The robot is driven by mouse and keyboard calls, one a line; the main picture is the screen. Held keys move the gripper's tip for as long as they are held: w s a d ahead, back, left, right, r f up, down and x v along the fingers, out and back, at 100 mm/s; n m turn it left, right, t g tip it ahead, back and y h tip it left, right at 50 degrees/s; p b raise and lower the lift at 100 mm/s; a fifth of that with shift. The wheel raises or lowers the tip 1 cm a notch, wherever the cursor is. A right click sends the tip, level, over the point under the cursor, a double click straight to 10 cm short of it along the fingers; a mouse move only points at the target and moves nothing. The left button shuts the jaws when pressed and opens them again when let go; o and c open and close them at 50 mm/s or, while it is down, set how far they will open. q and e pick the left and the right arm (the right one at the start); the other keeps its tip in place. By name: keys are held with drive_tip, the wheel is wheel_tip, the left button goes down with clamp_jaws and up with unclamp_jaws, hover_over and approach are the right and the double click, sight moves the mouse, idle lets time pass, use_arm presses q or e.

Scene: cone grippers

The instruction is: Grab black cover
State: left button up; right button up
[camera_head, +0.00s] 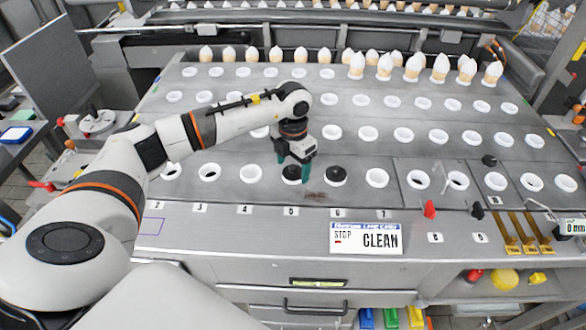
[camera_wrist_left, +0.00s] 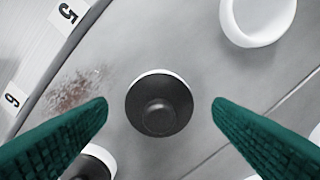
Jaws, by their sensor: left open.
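A black cover (camera_head: 291,173) with a round knob sits on a white ring near label 5; it shows centred in the left wrist view (camera_wrist_left: 160,104). A second black cover (camera_head: 336,175) sits to its right near label 6, partly hidden behind a finger in the left wrist view. My left gripper (camera_head: 293,166) is open above the first cover. Its green fingers stand on either side of that cover, apart from it, with clear space on both sides. My right gripper is not in view.
Rows of white rings (camera_head: 369,134) fill the grey panel, with cones (camera_head: 412,66) along the back. A brown smudge (camera_wrist_left: 75,90) lies beside the covers. A CLEAN sign (camera_head: 366,238) and red cone-shaped piece (camera_head: 430,208) are at the front.

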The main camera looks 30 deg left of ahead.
use_arm(q)
drive_tip(key=shift+f, duration=0.1)
drive_tip(key=shift+c, duration=0.5)
drive_tip(key=c, duration=0.9)
drive_tip(key=shift+c, duration=0.2)
